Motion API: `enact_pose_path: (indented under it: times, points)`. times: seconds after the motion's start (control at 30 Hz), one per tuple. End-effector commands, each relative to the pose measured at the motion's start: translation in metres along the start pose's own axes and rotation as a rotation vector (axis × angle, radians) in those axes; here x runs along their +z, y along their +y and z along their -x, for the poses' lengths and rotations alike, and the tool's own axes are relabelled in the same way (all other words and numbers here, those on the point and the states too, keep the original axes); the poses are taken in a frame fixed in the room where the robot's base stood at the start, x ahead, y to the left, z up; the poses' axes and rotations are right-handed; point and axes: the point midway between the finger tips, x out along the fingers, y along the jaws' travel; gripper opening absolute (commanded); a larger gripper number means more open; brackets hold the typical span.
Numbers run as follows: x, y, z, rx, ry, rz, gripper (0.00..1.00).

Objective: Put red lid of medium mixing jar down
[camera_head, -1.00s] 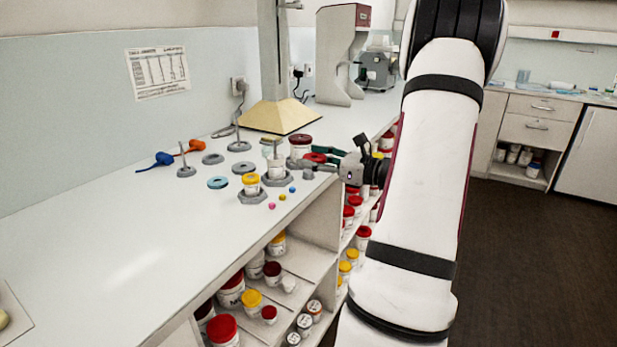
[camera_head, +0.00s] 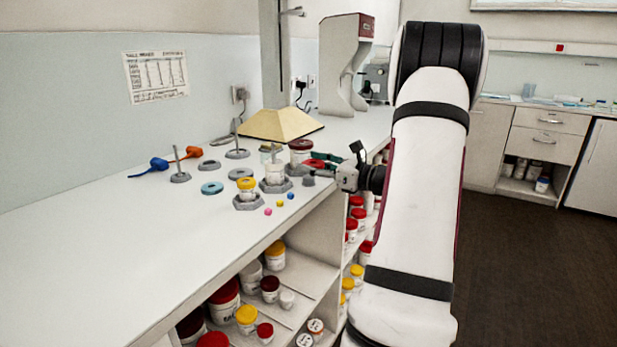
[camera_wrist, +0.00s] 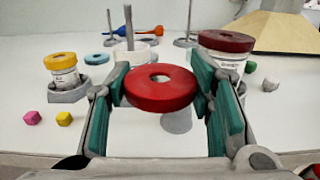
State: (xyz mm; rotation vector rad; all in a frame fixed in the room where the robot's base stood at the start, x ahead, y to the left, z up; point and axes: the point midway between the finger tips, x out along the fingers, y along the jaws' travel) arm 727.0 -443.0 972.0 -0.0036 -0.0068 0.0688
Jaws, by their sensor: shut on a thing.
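The red lid (camera_wrist: 162,92), a flat ring with a hole in its middle, is held between the teal finger pads of my gripper (camera_wrist: 167,98). It is roughly level and above the white bench, with a shadow below it. In the head view the red lid (camera_head: 314,163) shows at my gripper (camera_head: 318,165), near the bench's right edge. A white open jar (camera_head: 276,173), probably the medium mixing jar, stands in a grey holder to the left. In the wrist view it is partly hidden behind the lid.
A dark-red-lidded jar (camera_wrist: 226,58) stands close behind my right finger. A yellow-lidded jar (camera_wrist: 61,73) is at left. Small coloured cubes (camera_wrist: 64,118) lie on the front of the bench (camera_head: 130,260). Upright posts (camera_head: 178,165) and rings stand farther back. Bare bench lies just under the lid.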

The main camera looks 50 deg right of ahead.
Motion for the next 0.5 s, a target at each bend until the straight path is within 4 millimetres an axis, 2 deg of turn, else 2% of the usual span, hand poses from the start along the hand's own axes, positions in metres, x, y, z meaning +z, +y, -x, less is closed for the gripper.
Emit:
enact_pose_path:
  times: [0.1,0.37,0.5]
  points:
    - [-0.003,-0.011,-0.014,0.002,0.0,0.001,0.21]
    - [-0.004,-0.021,-0.027,0.001,0.001,0.002,0.21]
    - [-0.027,-0.022,-0.026,-0.001,0.002,-0.004,0.21]
